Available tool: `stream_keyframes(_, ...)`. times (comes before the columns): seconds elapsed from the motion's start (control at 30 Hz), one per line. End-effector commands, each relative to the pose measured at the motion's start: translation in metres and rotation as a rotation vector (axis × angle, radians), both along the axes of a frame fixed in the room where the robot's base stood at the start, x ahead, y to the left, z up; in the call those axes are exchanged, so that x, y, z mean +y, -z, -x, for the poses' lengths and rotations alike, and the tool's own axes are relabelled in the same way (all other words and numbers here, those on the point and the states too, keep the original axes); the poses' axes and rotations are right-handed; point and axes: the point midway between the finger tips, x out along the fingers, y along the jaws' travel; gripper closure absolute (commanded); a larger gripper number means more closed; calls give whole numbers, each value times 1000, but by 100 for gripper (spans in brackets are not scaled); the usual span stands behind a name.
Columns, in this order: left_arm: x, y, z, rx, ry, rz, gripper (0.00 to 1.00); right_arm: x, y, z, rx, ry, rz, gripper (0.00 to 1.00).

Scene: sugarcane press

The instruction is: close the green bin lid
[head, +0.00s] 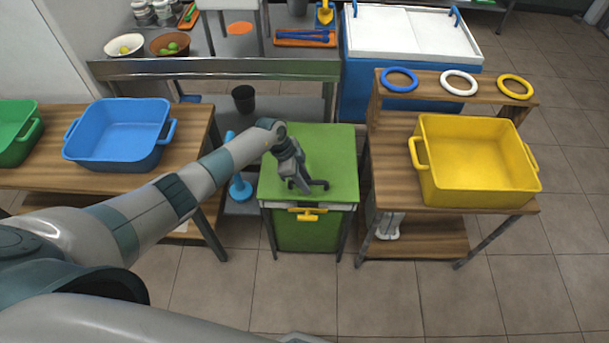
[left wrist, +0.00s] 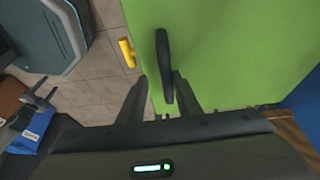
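The green bin (head: 312,235) stands between the wooden tables, with a yellow handle (head: 308,216) on its front. Its green lid (head: 325,150) lies over the top and looks flat or nearly so; I cannot tell if it is fully seated. A black bar handle (left wrist: 163,65) sticks up near the lid's front edge. My left gripper (head: 304,184) is down at this handle. In the left wrist view its fingers (left wrist: 160,90) are apart on either side of the bar, with a gap visible. A small grey forked part, possibly my right gripper (left wrist: 36,104), shows at the left of that view.
A yellow tub (head: 475,165) stands on the right wooden table, with three rings behind it. A blue tub (head: 118,135) stands on the left table. A blue plunger-like thing (head: 240,188) stands left of the bin. The floor (head: 380,295) in front is clear.

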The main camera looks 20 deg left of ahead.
Motion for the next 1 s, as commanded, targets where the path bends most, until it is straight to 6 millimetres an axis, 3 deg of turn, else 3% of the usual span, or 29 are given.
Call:
stream_keyframes(0.63,3,-6,-3,-8,-2,0,67,1,1,1,1,1,-1,40)
stream_keyframes(0.87,12,-27,-1,-11,-1,-1,67,1,1,1,1,0,-1,40)
stream_keyframes(1.0,21,-48,0,-10,-2,0,67,1,4,1,1,1,-1,40)
